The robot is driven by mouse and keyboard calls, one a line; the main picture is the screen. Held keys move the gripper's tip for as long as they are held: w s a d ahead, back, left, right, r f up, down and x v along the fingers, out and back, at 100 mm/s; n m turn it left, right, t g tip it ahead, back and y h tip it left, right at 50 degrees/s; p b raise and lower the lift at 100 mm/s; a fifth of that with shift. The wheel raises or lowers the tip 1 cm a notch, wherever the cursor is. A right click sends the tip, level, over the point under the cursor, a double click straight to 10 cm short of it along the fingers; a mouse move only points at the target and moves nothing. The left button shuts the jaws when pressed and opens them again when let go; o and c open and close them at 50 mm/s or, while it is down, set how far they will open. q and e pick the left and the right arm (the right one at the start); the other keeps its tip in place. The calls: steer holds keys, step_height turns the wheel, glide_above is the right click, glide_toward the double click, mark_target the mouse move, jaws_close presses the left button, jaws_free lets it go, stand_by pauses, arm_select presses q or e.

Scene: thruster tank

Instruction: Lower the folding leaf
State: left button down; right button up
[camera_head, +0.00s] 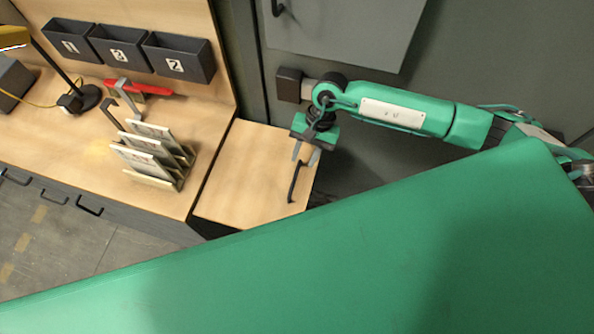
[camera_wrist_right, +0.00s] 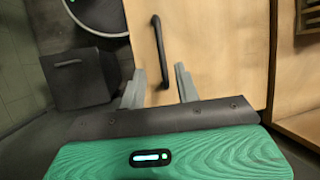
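The folding leaf (camera_head: 240,180) is a pale wooden panel at the right end of the workbench, and it looks about level with the bench top. It also fills the middle of the right wrist view (camera_wrist_right: 215,50). A black bar handle (camera_head: 293,185) is on the leaf near its right edge. My right gripper (camera_head: 307,156) is open over that edge, at the handle's far end. In the right wrist view the near end of the handle (camera_wrist_right: 158,45) shows between the two open fingers (camera_wrist_right: 160,82); I cannot tell their height above it. My left gripper is not in view.
The workbench (camera_head: 85,140) carries a rack of plates (camera_head: 153,152), a red-handled tool (camera_head: 140,88) and a lamp (camera_head: 82,98). Numbered bins (camera_head: 125,48) hang behind. A grey cabinet wall (camera_head: 460,60) stands behind my right arm. A dark box (camera_wrist_right: 78,80) shows beyond the leaf.

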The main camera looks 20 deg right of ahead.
mark_target(295, 179)
steer(key=p+x, duration=0.3)
steer(key=x, duration=0.3)
steer(key=shift+a+r, duration=0.15)
steer(key=shift+s+a+f, duration=0.15)
steer(key=shift+f, duration=0.35)
jaws_close()
